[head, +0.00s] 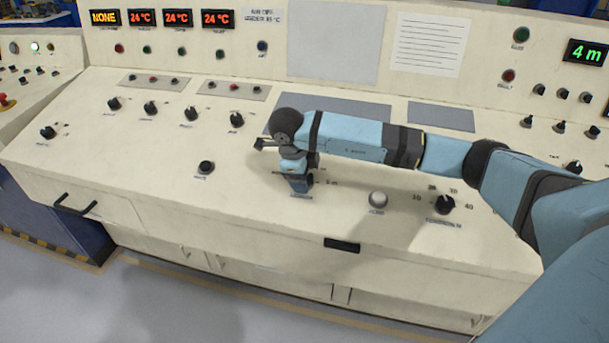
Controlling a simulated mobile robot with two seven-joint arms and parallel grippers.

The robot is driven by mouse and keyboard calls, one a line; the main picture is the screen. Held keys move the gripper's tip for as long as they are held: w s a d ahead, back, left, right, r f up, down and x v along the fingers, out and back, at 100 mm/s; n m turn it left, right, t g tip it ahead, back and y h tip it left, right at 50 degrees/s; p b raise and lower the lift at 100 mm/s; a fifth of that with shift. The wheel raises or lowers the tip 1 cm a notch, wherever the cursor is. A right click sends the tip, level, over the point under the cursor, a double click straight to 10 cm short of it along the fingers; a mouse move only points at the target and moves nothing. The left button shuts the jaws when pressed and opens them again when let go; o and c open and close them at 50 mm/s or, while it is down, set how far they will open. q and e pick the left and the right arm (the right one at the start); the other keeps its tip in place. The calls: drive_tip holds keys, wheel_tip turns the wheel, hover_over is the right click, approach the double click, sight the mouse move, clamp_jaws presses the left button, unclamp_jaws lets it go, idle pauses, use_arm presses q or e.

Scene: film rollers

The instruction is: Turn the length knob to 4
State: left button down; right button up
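My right arm reaches in from the right across the cream control panel (190,190). Its gripper (300,184) points down at a spot on the middle of the sloping panel, where small scale marks and a label show around it. The knob there is hidden under the gripper, so I cannot tell its pointer direction or whether the fingers are closed on it. A green display (586,53) at the upper right reads "4 m". My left gripper is not in view.
A round pale button (378,199) and a black knob (444,204) with a numbered scale are right of the gripper. A black button (206,168) is to the left. A row of black knobs (150,109) lies farther left; the panel front-left is clear.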

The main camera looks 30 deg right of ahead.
drive_tip(key=v, duration=1.3)
drive_tip(key=shift+p, duration=0.45)
